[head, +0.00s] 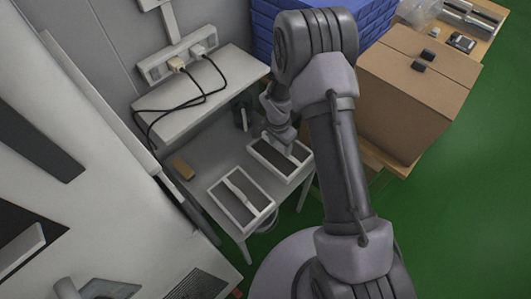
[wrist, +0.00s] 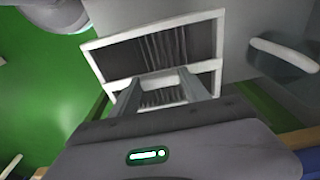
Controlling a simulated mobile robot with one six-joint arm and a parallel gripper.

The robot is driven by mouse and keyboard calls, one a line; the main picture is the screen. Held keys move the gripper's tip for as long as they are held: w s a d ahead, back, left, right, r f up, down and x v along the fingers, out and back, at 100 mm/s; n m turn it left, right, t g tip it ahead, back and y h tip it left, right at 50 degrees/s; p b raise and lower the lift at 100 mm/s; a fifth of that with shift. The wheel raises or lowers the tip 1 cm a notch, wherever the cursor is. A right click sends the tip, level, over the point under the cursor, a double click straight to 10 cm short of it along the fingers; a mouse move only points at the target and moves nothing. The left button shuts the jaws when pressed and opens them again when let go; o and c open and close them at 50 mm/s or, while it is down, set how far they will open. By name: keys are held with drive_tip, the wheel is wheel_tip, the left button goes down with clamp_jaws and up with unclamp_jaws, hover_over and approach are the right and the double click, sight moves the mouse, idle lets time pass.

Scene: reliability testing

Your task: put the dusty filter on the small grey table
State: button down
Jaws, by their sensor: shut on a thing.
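My gripper (head: 283,138) is shut on a white-framed filter with dark grey pleats (head: 268,153), at the right end of the small grey table (head: 218,172). In the wrist view my fingers (wrist: 168,78) close on the middle bar of this filter (wrist: 150,52). The filter lies about flat; I cannot tell whether it touches the tabletop. A second, similar filter (head: 229,205) lies at the table's front edge, to the left of the held one. Both look dark, so I cannot tell by dust which is which.
A raised shelf with a power strip (head: 178,64) and black cables stands at the table's back. A small brown block (head: 182,168) lies at the table's left. A cardboard box (head: 412,95) and blue crates (head: 262,22) stand beyond my arm. Green floor is open at right.

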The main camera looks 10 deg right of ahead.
sight(279, 150)
wheel_tip(279, 150, down, 6)
drive_tip(key=shift+w+r+b, duration=0.1)
drive_tip(key=shift+r+b, duration=0.1)
drive_tip(key=shift+b, duration=0.5)
drive_tip(key=shift+f, duration=0.15)
drive_tip(key=c, duration=0.6)
unclamp_jaws()
drive_tip(key=shift+o, duration=0.4)
